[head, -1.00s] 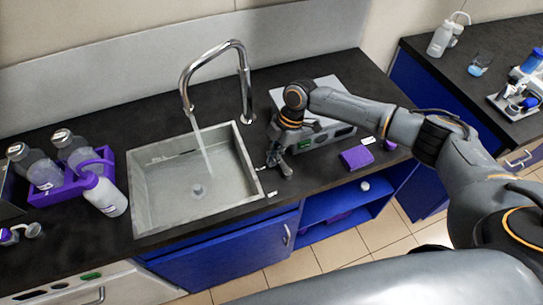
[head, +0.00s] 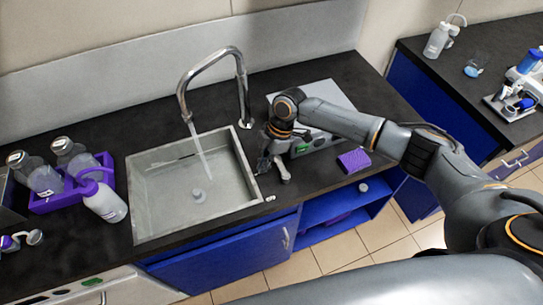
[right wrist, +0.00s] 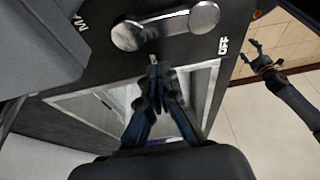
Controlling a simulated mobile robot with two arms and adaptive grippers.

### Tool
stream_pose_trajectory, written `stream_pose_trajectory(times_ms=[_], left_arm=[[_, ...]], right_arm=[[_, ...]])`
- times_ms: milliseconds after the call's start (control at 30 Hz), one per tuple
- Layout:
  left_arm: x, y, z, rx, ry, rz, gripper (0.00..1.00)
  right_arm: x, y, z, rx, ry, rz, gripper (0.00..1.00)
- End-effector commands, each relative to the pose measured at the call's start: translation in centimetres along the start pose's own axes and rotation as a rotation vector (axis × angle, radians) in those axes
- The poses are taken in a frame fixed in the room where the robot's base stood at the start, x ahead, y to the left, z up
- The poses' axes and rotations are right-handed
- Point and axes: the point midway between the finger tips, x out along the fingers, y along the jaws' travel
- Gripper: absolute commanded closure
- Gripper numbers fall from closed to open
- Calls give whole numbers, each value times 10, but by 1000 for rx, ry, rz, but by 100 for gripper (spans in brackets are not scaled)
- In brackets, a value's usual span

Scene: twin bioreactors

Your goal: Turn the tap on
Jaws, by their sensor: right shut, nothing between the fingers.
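The chrome tap (head: 214,75) arches over the grey sink (head: 140,205), and a stream of water runs from its spout into the basin. The tap's metal lever (head: 283,170) is on the counter right of the sink. In the right wrist view the lever (right wrist: 165,27) lies between the "OFF" marking and a partly hidden "MA" marking. My right gripper (head: 264,163) is shut and empty beside the lever; its fingertips (right wrist: 155,68) appear just short of it, and contact cannot be told. My left gripper (right wrist: 250,54) is open, far from the tap.
A grey device (head: 325,95) stands behind my right arm. A purple box (head: 354,160) is right of the lever. A purple caddy (head: 45,204) with bottles is left of the sink. Another dark bench (head: 440,80) stands at the right.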

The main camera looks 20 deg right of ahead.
Motion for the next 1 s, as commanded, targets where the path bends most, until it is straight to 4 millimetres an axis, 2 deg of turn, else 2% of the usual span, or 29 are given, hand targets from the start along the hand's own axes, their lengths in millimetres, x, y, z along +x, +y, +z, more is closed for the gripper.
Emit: stream_pose_trajectory(times_ms=[200,400,500,633,767,1000], left_arm=[[15,-3,1,1,1,-4,29],[22,-4,2,1,0,-5,29],[24,-2,2,0,-1,-2,29],[25,0,2,0,0,-1,29],[28,0,3,0,-1,-1,29],[35,-1,3,0,-1,-1,29]], right_arm=[[-48,0,-1,-3,1,6,100],[-84,-2,-2,-2,2,3,100],[-94,-2,-2,-1,2,3,100],[-97,-5,3,53,14,12,100],[-91,-13,23,273,66,60,100],[-92,-33,68,854,228,169,100]])
